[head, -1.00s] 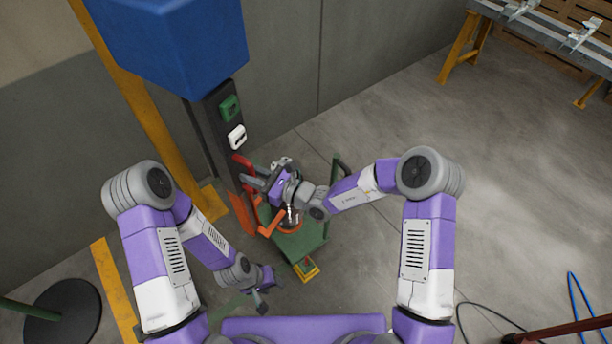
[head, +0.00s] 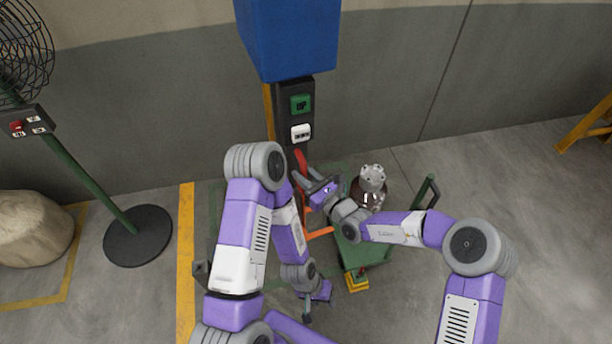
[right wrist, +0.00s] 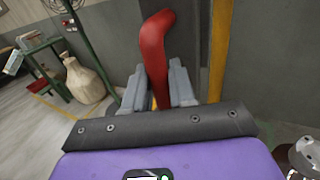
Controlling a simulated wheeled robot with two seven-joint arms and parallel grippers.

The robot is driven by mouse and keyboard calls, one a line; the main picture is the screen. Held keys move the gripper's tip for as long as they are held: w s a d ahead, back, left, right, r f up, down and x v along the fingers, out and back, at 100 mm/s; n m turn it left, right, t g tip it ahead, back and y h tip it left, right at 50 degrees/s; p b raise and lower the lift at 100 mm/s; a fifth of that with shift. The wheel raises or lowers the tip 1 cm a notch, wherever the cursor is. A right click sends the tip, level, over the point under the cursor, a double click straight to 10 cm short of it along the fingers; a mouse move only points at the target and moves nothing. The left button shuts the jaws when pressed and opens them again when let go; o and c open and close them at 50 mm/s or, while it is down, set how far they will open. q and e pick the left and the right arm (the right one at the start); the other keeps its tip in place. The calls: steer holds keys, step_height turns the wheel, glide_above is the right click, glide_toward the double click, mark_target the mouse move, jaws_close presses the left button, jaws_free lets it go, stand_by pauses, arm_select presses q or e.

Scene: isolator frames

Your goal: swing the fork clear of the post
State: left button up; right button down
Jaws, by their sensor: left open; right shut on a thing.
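A dark post (head: 283,106) with a blue box (head: 290,35) on top stands against the wall. A red handle (head: 300,160) sits low at the post, and shows upright in the right wrist view (right wrist: 155,55). My right gripper (head: 307,178) is shut on the red handle, one finger on each side. Orange fork parts (head: 319,233) show below that gripper, left of a dark vessel with a silver top (head: 371,182). Much of the fork is hidden behind my arms. My left gripper (head: 317,303) is open and empty, low above the floor.
A green cart (head: 376,252) stands under the vessel, with a green push handle (head: 427,190) at its right. A yellow block (head: 357,280) is at its front. A fan stand (head: 95,185) and a sack (head: 32,230) are at left.

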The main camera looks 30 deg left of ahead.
steer(key=c, duration=1.4)
jaws_free()
steer(key=shift+w, duration=0.2)
steer(key=o, duration=0.3)
steer(key=shift+a, duration=0.1)
steer(key=shift+o, duration=0.2)
steer(key=shift+s, duration=0.1)
steer(key=v, duration=0.7)
steer(key=shift+d+p, duration=0.3)
steer(key=shift+p, duration=0.05)
